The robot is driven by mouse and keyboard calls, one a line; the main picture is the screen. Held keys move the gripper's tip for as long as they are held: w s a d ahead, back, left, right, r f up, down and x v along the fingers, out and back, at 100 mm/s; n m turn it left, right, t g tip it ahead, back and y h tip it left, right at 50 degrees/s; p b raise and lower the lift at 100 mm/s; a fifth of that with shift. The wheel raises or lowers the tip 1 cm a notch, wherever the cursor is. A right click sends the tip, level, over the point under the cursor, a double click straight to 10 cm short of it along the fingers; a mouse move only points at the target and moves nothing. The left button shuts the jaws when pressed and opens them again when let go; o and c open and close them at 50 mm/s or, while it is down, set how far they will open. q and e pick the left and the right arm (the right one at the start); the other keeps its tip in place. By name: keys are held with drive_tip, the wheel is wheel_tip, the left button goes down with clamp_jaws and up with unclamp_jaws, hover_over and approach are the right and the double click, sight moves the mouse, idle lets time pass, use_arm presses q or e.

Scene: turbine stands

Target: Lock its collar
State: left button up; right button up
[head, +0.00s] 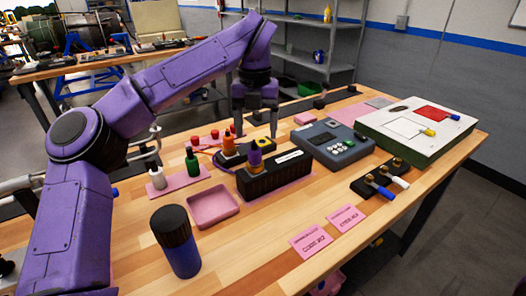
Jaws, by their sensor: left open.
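My left gripper (257,128) points down over the middle of the table. Its two fingers are apart, with nothing seen between them. It is behind and above a black block (275,179) with a white label. A purple, orange-based piece (254,160) stands upright on the block's left end. Behind it, an orange piece with a dark tip (228,144) stands on a dark base, close to the left finger. Which part is the collar, and whether it is locked, I cannot tell. My right gripper is not in view.
A grey device with buttons (334,143) and a white-topped case (417,128) stand to the right. A pink tray (213,206), a dark-capped blue cylinder (176,242), small bottles (192,161) and connectors (379,184) surround the block. The front-middle wood is mostly clear, with two pink cards (311,240).

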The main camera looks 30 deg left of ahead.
sight(255, 149)
use_arm(q)
drive_tip(key=s+f, duration=0.2)
drive_tip(key=f, duration=0.1)
drive_tip(key=shift+s+a+f, duration=0.1)
drive_tip(key=shift+f, duration=0.15)
drive_tip(key=f, duration=0.1)
drive_tip(key=w+f, duration=0.1)
drive_tip(key=f, duration=0.3)
drive_tip(key=shift+w+f, duration=0.1)
drive_tip(key=shift+w, duration=0.2)
drive_tip(key=shift+s+r, duration=0.2)
drive_tip(key=shift+s, duration=0.15)
drive_tip(key=shift+w, duration=0.15)
drive_tip(key=c, duration=1.1)
